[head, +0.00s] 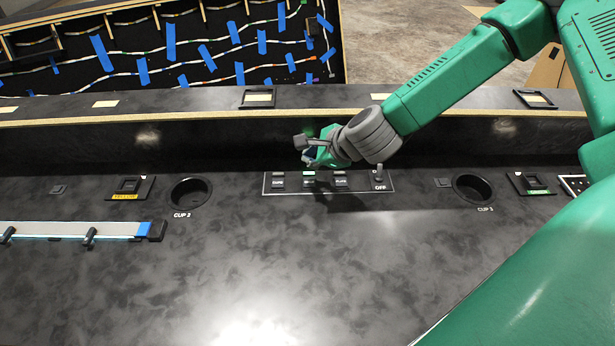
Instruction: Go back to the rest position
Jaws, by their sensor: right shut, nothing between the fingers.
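My right gripper (310,152) hangs over the switch panel (328,188) in the middle of the black console (240,240). Its fingers are shut with nothing held. It is above the panel's left-middle buttons; whether it touches one I cannot tell. Its green arm comes in from the upper right. A small light at one button (308,174) looks green. The switch (380,174) marked OFF stands at the panel's right end. My left gripper is out of view.
Cup holders lie to the left (190,193) and right (473,188) of the panel. A raised ledge (200,112) runs behind it. A light strip (70,230) with black clips lies at the left. An open panel with blue tape (170,42) stands behind. The console's front is clear.

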